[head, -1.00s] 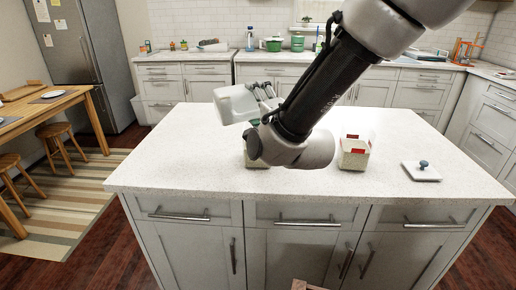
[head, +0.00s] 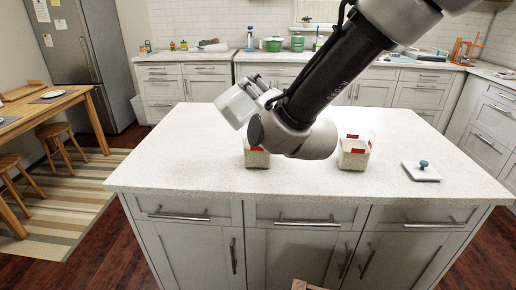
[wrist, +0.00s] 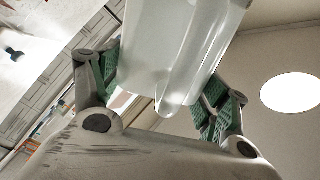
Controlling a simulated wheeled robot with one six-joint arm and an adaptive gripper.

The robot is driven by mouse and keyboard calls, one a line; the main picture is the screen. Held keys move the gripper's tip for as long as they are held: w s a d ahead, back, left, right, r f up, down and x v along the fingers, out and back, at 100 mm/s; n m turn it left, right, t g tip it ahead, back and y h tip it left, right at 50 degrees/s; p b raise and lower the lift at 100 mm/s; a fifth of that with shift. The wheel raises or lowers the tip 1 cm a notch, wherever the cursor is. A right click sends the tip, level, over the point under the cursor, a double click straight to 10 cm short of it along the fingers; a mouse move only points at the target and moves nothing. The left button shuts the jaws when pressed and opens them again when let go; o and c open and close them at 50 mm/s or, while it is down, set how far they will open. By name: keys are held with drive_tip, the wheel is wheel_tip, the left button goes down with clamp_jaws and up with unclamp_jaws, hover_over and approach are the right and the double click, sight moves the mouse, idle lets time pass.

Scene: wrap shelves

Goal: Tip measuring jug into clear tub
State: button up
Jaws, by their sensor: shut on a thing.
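My gripper (head: 258,88) is shut on a translucent whitish measuring jug (head: 233,107), held tilted above the island, left of my wrist. In the wrist view the jug (wrist: 175,45) sits between the green finger pads; no contents are discernible in it. A clear tub (head: 257,159) with pale grainy contents and a red mark stands on the island below and right of the jug, partly hidden behind my wrist. A second clear tub (head: 354,158), also with pale grainy contents and red marks, stands to the right. I cannot tell whether anything is flowing from the jug.
The island's left side and front strip are clear. Counters with green pots (head: 297,43) run along the back; a wooden table (head: 40,100) stands at left.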

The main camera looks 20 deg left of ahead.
drive_tip(key=s+a+r+n, duration=0.5)
drive_tip(key=s+a+n, duration=0.3)
drive_tip(key=a+n, duration=0.3)
drive_tip(key=shift+s+n, duration=0.3)
drive_tip(key=shift+s, duration=0.1)
drive_tip(key=shift+d, duration=0.1)
